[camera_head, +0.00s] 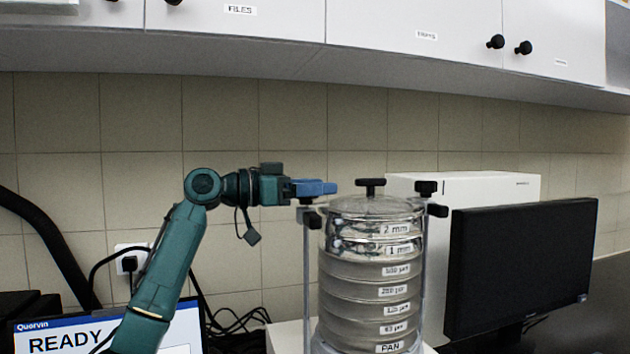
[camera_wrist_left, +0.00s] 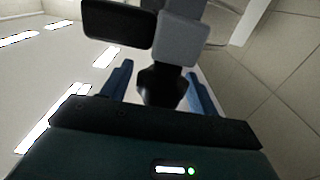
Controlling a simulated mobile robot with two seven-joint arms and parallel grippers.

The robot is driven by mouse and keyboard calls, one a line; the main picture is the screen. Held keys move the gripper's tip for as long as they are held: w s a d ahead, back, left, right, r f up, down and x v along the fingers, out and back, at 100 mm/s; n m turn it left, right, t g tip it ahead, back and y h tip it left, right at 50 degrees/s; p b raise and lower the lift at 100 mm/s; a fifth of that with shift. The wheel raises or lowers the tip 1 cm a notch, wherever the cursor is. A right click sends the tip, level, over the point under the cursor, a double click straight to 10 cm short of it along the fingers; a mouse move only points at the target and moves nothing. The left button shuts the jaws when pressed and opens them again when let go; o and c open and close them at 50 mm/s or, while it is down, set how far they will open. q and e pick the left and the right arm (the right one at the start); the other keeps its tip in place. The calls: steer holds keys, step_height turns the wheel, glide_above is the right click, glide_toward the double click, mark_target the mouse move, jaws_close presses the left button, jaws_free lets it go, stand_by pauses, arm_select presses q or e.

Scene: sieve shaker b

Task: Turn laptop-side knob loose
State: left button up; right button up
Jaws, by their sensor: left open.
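The sieve stack (camera_head: 370,270) stands upright with a clear lid and labelled rings down to PAN. The laptop-side knob is mostly hidden in the head view behind the blue fingers of my left gripper (camera_head: 318,188), at the top of the left rod (camera_head: 307,265). In the left wrist view a dark knob (camera_wrist_left: 162,84) sits between the two fingers of my left gripper (camera_wrist_left: 160,90), which are open around it with a gap on each side. The other rod's knob (camera_head: 426,188) and the centre lid knob (camera_head: 370,184) are black. My right gripper is not in view.
The laptop (camera_head: 60,338) reads READY at the lower left. A black monitor (camera_head: 520,265) stands close on the right, with a white box (camera_head: 465,188) behind the stack. Cables (camera_head: 230,315) lie behind my left arm. Wall cabinets (camera_head: 250,20) hang above.

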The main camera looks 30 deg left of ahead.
arm_select(q)
steer(key=shift+w, duration=0.1)
steer(key=shift+c, duration=0.3)
steer(key=c, duration=0.9)
steer(key=shift+c, duration=0.2)
